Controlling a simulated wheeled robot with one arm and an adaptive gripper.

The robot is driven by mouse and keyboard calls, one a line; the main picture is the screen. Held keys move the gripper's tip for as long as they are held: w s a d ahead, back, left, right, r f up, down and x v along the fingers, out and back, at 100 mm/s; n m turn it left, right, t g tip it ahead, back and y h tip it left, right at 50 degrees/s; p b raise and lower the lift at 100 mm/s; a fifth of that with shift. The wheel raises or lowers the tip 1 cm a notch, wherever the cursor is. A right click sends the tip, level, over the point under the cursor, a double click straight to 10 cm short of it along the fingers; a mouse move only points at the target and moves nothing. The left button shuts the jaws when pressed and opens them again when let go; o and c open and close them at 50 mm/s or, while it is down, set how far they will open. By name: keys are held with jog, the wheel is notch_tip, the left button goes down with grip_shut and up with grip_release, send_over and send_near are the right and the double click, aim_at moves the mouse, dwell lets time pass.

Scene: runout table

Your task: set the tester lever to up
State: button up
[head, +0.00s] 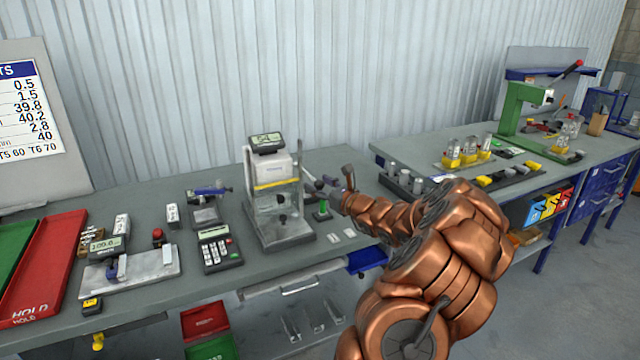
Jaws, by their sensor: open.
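The tester (272,202) is a grey stand on the bench with a small display (266,141) on top and a yellow stripe across its pale upper body. My gripper (318,184) is at the tester's right side, small and partly dark in this view, and it is open. A thin dark bar runs from the tester's right side toward my gripper. I cannot tell whether it is the tester lever or part of my fingers, nor whether they touch. The lever's position cannot be made out.
Left on the bench (160,297) are a calculator-like keypad unit (219,247), a gauge on a plate (128,266) and a red HOLD tray (45,262). A small green item (322,211) stands close below my gripper. A green press (522,108) with a red-tipped handle stands farther right.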

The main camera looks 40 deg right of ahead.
grip_shut()
dwell(0.6)
